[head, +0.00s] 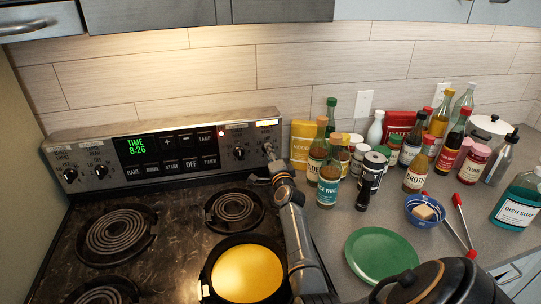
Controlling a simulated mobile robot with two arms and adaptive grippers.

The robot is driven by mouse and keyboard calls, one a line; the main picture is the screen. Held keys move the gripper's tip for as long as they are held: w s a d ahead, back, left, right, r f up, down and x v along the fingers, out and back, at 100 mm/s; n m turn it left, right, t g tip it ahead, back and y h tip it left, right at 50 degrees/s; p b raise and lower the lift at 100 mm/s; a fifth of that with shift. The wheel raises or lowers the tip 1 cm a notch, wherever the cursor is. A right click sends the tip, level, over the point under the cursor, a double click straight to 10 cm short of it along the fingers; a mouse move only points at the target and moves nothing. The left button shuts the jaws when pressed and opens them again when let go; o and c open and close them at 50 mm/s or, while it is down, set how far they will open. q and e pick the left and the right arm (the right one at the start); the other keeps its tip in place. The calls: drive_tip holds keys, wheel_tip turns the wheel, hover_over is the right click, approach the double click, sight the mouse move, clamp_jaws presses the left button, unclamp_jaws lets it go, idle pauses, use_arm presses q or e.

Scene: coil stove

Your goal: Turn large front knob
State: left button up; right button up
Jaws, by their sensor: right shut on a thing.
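The stove's control panel (185,152) runs along the back of the coil stove, with two dark knobs at its left and two at its right. The rightmost knob (268,149) sits under a small label too small to read. My right gripper (270,162) reaches up from below to this knob and is shut on it. The fingers partly cover the knob, so its exact angle is hard to tell. The other right-side knob (239,153) is just to the left, untouched. My left gripper is not in view.
A pan with a yellow content (247,273) sits on the front right burner, beside my right arm. Bare coils (117,233) lie to the left. Several bottles (329,184) crowd the counter right of the stove, near my arm. A green plate (380,254) lies in front of them.

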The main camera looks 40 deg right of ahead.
drive_tip(key=shift+f+m, duration=0.1)
drive_tip(key=shift+m, duration=1)
drive_tip(key=o, duration=1.2)
drive_tip(key=shift+c, duration=0.2)
drive_tip(key=v, duration=1.2)
drive_tip(key=shift+c, duration=0.4)
